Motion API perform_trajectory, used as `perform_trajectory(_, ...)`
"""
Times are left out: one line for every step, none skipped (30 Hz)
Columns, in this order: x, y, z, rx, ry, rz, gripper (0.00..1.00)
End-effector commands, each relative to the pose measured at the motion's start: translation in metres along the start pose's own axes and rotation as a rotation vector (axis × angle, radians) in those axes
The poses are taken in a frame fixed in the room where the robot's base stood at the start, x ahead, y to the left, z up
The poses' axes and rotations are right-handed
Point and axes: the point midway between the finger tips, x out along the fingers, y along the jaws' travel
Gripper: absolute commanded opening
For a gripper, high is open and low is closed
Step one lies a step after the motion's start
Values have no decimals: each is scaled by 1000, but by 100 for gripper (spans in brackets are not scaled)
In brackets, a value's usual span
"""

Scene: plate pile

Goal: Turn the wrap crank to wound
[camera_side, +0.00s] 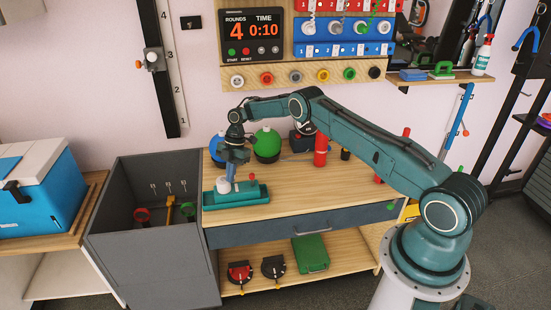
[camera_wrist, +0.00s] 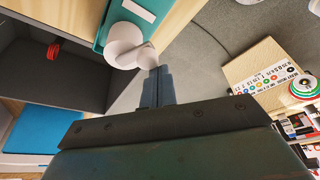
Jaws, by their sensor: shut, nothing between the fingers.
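A teal-green winder base (camera_side: 240,200) sits at the left front of the wooden workbench, with a white roll (camera_side: 223,186) at its left end. In the wrist view the teal base (camera_wrist: 132,15) carries a white round roll (camera_wrist: 122,38), with a pale crank grip (camera_wrist: 147,57) sticking out from it. My gripper (camera_side: 230,178) points down over the winder beside the white roll. In the wrist view the shut fingertips of my gripper (camera_wrist: 158,70) are right beside the crank grip. I cannot tell whether they touch it. Nothing is between the fingers.
A grey open bin (camera_side: 150,215) stands left of the bench. A red knob (camera_side: 251,178) stands right of my gripper. A green ball-shaped item (camera_side: 267,143) and a red cylinder (camera_side: 321,150) stand farther back. The bench's right front is mostly clear.

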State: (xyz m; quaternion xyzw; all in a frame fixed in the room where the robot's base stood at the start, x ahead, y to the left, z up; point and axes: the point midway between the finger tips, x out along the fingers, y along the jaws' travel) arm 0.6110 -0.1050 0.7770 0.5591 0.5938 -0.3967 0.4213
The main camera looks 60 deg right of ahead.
Motion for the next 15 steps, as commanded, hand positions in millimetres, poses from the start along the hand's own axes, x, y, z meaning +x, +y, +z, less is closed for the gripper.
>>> perform_trajectory(-1,0,3,3,-1,2,0)
perform_trajectory(-1,0,4,3,-1,2,0)
perform_trajectory(-2,0,6,3,-1,2,0)
perform_trajectory(-2,0,7,2,-1,1,0)
perform_trajectory(-2,0,8,1,-1,1,0)
perform_trajectory(-3,0,9,2,-1,1,0)
perform_trajectory(-3,0,10,2,-1,1,0)
perform_trajectory(-3,0,11,3,-1,1,0)
perform_trajectory(-3,0,12,4,-1,1,0)
perform_trajectory(-4,1,12,3,-1,2,0)
perform_trajectory(-4,1,12,3,0,2,0)
perform_trajectory(-4,1,13,2,0,1,0)
perform_trajectory(-4,1,14,2,-1,1,0)
perform_trajectory(-5,1,14,2,-1,1,0)
perform_trajectory(-5,1,14,2,-1,1,0)
